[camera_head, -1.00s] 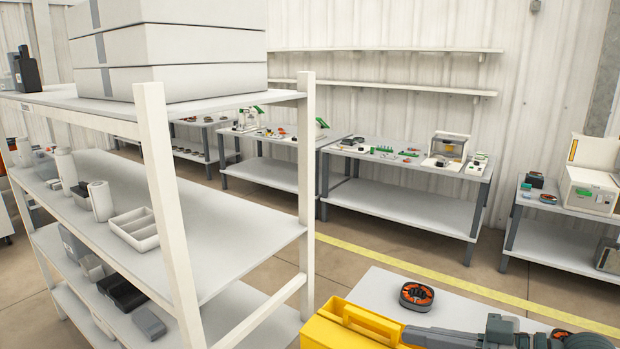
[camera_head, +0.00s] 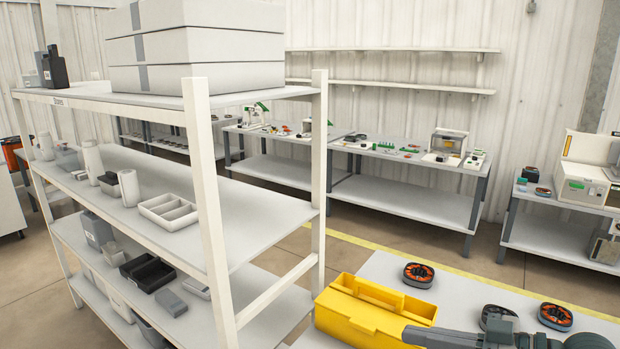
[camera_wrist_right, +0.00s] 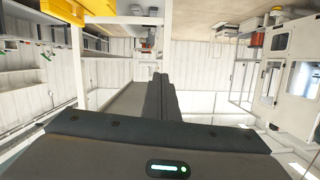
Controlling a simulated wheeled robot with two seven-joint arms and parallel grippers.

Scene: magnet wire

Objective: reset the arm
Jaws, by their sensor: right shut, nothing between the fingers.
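My right gripper (camera_head: 408,334) shows at the bottom of the head view, in front of the yellow toolbox (camera_head: 372,311). In the right wrist view its dark fingers (camera_wrist_right: 161,88) are together and empty. My right arm comes in from the lower right corner. The yellow box also shows at the top of the wrist view (camera_wrist_right: 100,12). Orange and black spools (camera_head: 418,274) lie on the near table behind and beside the arm. My left gripper is not in view.
A white shelf rack (camera_head: 215,200) with bins and boxes stands close on the left. The near table (camera_head: 480,283) holds the toolbox and spools. Workbenches (camera_head: 410,202) with small parts stand along the back wall. Open floor with a yellow line lies between.

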